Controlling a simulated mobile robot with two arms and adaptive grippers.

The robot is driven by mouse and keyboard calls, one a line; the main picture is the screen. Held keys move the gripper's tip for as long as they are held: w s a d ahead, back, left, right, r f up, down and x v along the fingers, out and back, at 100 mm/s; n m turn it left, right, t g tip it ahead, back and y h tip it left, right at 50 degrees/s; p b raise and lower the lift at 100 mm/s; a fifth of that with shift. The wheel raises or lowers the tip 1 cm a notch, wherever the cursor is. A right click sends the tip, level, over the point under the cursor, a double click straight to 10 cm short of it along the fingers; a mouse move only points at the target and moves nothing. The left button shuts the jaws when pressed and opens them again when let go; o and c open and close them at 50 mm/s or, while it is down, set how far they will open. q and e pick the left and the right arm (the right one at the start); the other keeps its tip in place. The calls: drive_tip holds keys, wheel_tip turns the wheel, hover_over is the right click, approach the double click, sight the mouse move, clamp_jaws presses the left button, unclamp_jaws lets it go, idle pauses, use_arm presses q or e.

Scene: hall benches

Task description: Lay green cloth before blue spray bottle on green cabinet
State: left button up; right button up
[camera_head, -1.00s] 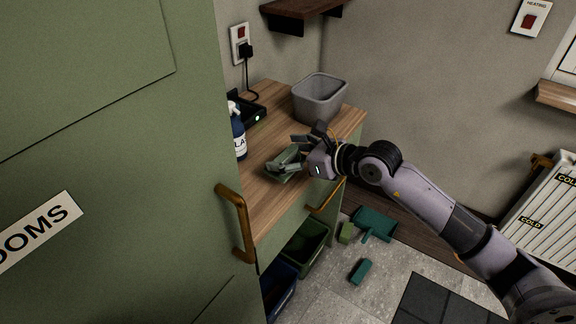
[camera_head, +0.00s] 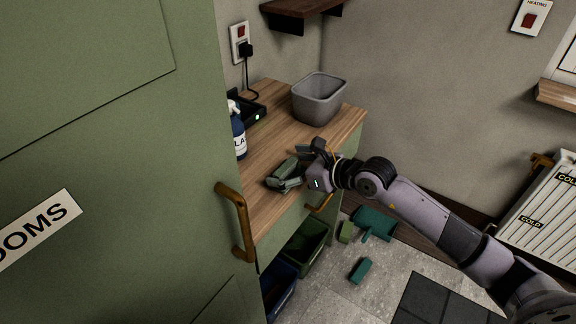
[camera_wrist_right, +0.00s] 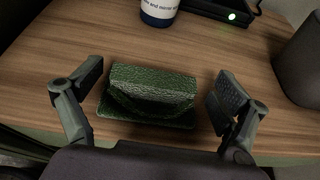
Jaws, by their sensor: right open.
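The green cloth (camera_wrist_right: 148,95) lies folded on the wooden top of the green cabinet, near its front edge. It also shows in the head view (camera_head: 283,174), partly hidden by the gripper. My right gripper (camera_wrist_right: 155,103) is open, one finger on each side of the cloth, apart from it. In the head view the right gripper (camera_head: 297,168) is low over the cabinet top (camera_head: 277,137). The blue spray bottle (camera_head: 238,136) stands behind the cloth, partly hidden by the green door. Its base shows in the wrist view (camera_wrist_right: 159,9). My left gripper is not in view.
A grey bin (camera_head: 318,98) stands at the back right of the top. A black box (camera_head: 252,111) with a green light is plugged in behind the bottle. The tall green door (camera_head: 110,160) blocks the left. A dustpan (camera_head: 373,222) lies on the floor.

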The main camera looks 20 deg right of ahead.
drive_tip(key=shift+d+r, duration=0.1)
drive_tip(key=b+v, duration=0.1)
drive_tip(key=v, duration=1.1)
